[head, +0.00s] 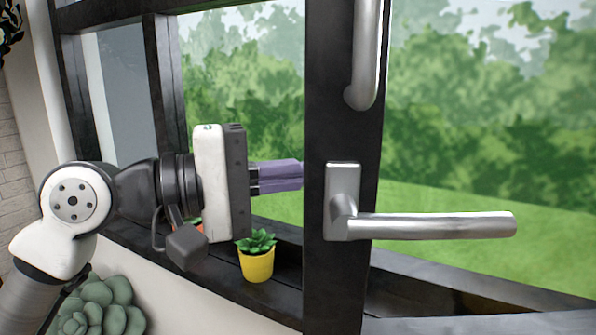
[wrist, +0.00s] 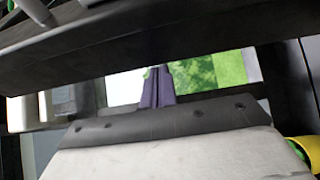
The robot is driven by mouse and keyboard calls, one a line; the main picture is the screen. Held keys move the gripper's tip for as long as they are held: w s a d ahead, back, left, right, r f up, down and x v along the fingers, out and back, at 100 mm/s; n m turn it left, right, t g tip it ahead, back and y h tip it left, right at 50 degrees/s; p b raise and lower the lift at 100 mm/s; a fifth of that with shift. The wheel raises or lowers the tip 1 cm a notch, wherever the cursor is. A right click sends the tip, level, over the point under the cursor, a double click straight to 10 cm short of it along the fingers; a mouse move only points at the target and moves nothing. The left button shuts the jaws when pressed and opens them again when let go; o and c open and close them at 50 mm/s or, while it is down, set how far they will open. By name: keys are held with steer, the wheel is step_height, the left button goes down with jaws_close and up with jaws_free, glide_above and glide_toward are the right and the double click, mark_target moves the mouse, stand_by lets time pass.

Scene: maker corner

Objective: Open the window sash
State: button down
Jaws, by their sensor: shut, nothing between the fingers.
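The window sash has a dark stile (head: 335,285) that stands in front of the sill, so the sash looks swung away from the frame. A silver lever handle (head: 435,225) on the stile lies horizontal, pointing right. My gripper (head: 301,174) is shut and empty, its purple fingers pointing right at the stile's left edge. I cannot tell whether they touch it or reach slightly behind it. In the wrist view the shut fingers (wrist: 157,72) point at a dark bar (wrist: 180,55) crossing the picture, probably the stile.
A silver vertical pull bar (head: 367,60) is on the stile above the lever. A small succulent in a yellow pot (head: 256,265) stands on the dark sill (head: 275,298) below my gripper. Another plant is partly hidden behind my gripper. A large green succulent (head: 98,308) is at lower left.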

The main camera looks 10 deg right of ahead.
steer(key=s+a+n+t+y+b, duration=0.1)
steer(key=s+b, duration=0.4)
steer(key=s, duration=0.6)
steer(key=n+t, duration=0.1)
steer(key=t, duration=0.1)
steer(key=shift+s+a+t, duration=0.3)
steer(key=shift+s+a, duration=0.1)
steer(key=b+v, duration=0.3)
steer(key=v, duration=1)
steer(key=shift+a, duration=0.4)
steer(key=shift+s, duration=0.15)
